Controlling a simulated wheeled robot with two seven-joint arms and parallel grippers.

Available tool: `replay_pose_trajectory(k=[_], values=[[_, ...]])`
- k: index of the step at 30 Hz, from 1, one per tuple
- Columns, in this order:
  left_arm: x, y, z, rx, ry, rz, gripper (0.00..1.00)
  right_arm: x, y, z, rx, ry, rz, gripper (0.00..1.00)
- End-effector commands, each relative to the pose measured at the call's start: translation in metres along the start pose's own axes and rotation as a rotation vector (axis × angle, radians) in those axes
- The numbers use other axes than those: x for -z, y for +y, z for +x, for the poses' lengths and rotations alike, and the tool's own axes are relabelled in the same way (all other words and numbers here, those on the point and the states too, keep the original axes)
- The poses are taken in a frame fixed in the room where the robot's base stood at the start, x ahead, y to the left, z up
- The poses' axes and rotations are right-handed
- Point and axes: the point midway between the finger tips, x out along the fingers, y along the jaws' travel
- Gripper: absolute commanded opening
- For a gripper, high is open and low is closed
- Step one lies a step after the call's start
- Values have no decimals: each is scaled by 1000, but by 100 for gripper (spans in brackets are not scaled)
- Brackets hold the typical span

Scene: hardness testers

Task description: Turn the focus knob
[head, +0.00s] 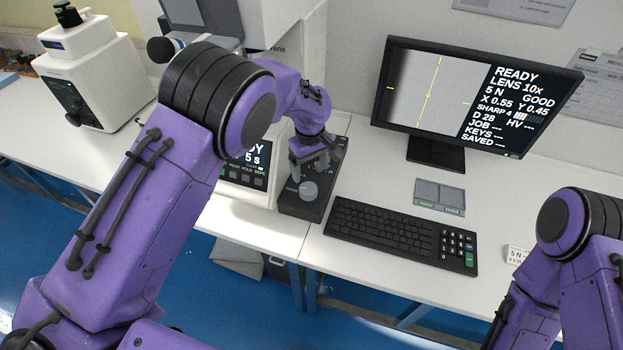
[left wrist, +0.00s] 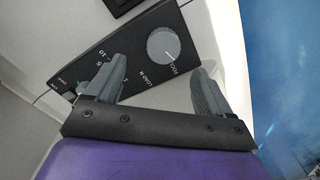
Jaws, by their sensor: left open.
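The focus knob is a round grey dial (head: 308,190) on a black control panel (head: 297,207) beside the tester. In the left wrist view the knob (left wrist: 163,45) has a light pointer line and lettering next to it. My left gripper (head: 310,165) is over the panel, just behind the knob in the head view. In the left wrist view its two grey fingers (left wrist: 158,72) are open and apart, with the knob just beyond the gap, nearer the right finger. I cannot tell whether they touch anything. My right gripper is out of view.
A load scale (left wrist: 108,68) is marked on the same panel, partly behind the left finger. A black keyboard (head: 400,233), a small grey pad (head: 438,195) and a monitor (head: 470,95) showing READY are to the right. Another tester (head: 90,80) stands at the left.

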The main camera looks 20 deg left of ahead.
Motion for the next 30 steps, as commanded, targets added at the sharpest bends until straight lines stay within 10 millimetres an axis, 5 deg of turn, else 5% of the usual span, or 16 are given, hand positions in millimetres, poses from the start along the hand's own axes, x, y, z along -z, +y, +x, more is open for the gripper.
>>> replay_pose_trajectory(k=[10, 21, 27, 30], values=[[2, -4, 69, 2, -1, -6, 82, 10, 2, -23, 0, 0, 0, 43], [1, -2, 82, 0, 1, -2, 82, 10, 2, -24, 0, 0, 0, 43], [1, -1, 82, 0, 1, -2, 26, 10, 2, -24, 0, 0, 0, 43], [1, -1, 82, 0, 1, -1, 26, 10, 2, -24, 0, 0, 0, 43]])
